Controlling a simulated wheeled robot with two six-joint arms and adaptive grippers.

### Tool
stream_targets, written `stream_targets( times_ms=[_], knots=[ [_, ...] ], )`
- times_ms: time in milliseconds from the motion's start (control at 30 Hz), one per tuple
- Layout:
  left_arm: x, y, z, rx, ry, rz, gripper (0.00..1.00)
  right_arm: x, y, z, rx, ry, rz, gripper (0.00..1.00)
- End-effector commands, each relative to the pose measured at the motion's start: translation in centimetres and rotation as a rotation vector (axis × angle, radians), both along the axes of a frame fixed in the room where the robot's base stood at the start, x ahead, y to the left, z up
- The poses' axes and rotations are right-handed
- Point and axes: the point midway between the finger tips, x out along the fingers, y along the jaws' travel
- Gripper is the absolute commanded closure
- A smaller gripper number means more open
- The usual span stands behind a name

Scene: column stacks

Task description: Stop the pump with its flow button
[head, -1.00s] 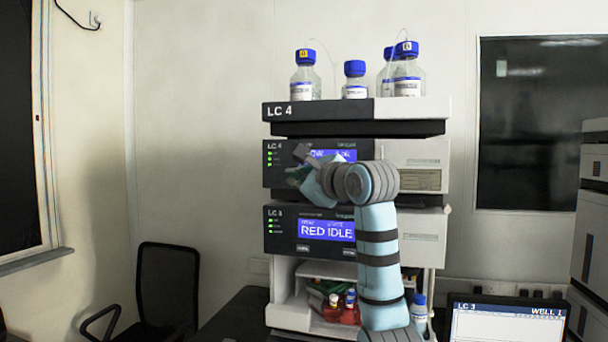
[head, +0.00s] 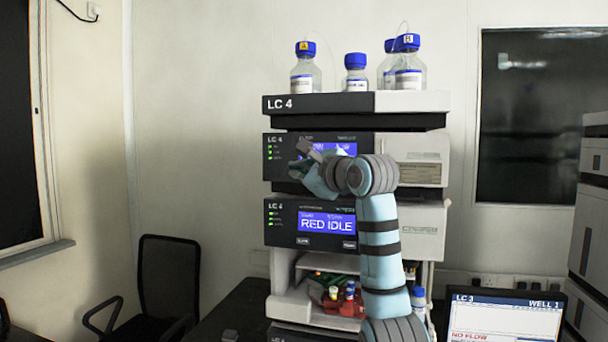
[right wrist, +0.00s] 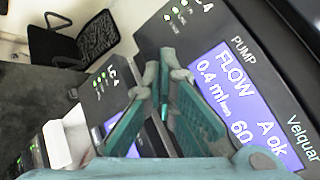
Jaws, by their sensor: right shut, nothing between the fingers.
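The pump (head: 279,172) is the upper dark-fronted module of the LC 4 stack, with green lights. In the right wrist view its blue screen (right wrist: 236,95) reads FLOW, 0.4 ml/min and A ok, beside the word PUMP. My right gripper (head: 298,160) is shut and empty at the pump's front, over the lower left part of its screen. Its closed fingertips also show in the right wrist view (right wrist: 164,72), near the panel's edge; I cannot tell whether they touch it. I cannot make out the flow button; the gripper and arm cover part of the panel. My left gripper is not in view.
Below the pump, a module (head: 283,236) shows RED IDLE and has two front buttons. Blue-capped bottles (head: 305,72) stand on top. An LC 3 monitor (head: 505,318) reading NO FLOW is at lower right. A black chair (head: 170,275) stands at left, with open space above.

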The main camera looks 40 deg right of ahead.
Motion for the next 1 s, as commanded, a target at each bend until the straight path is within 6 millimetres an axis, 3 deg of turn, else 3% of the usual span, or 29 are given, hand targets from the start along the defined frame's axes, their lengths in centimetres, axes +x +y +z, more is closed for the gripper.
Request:
stream_targets(
  times_ms=[1000],
  knots=[
    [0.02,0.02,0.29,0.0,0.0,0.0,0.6,0.49,-0.7,0.03,0.0,0.0,0.0,1.0]
  ],
)
